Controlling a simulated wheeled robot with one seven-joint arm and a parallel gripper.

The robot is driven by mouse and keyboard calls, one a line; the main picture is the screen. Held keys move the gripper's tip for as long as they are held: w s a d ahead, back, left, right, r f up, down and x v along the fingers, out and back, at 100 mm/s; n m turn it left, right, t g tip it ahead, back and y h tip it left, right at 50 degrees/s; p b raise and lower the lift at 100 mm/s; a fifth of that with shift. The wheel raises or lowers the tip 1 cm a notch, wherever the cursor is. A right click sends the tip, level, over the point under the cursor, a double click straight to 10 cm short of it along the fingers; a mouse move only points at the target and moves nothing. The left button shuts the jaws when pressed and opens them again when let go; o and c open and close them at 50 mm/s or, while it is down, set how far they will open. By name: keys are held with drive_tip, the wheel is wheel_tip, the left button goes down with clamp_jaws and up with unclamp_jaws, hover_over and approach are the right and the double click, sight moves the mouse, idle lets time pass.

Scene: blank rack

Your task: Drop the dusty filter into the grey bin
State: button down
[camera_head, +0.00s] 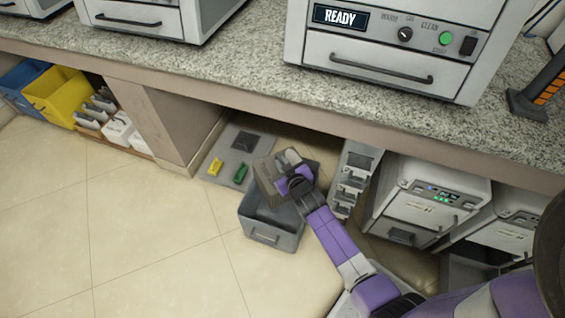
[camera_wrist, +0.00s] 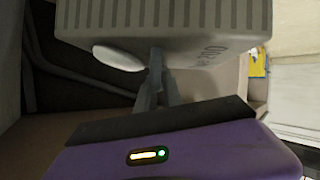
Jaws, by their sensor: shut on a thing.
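The grey bin (camera_head: 270,238) stands open on the floor in front of the counter's underside. The dusty filter (camera_head: 266,178) is a boxy grey-brown block above the bin's back part. In the wrist view the filter (camera_wrist: 165,22) fills the top, with a ribbed side, some lettering and a pale oval. My gripper (camera_head: 292,178) is shut on the filter from the right; its fingers (camera_wrist: 157,85) meet the filter's lower edge in the wrist view. My gripper and the filter hide part of the bin's opening. The gap between filter and bin is hard to judge.
A grey mat (camera_head: 222,141) with a green and a yellow piece lies behind the bin. A narrow rack (camera_head: 352,178) and grey machines (camera_head: 428,200) stand right of it. The granite counter (camera_head: 220,72) overhangs behind. Floor (camera_head: 120,240) to the left is clear.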

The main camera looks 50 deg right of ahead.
drive_tip(key=shift+w+f+b, duration=0.1)
drive_tip(key=shift+f+b, duration=0.95)
drive_tip(key=shift+f, duration=0.35)
drive_tip(key=c, duration=1.5)
unclamp_jaws()
drive_tip(key=shift+o, duration=0.5)
drive_tip(key=shift+f, duration=0.1)
drive_tip(key=shift+s+f, duration=0.15)
drive_tip(key=shift+s, duration=0.05)
drive_tip(key=shift+p+v, duration=1.6)
drive_tip(key=shift+v, duration=2.25)
drive_tip(key=shift+w, duration=0.1)
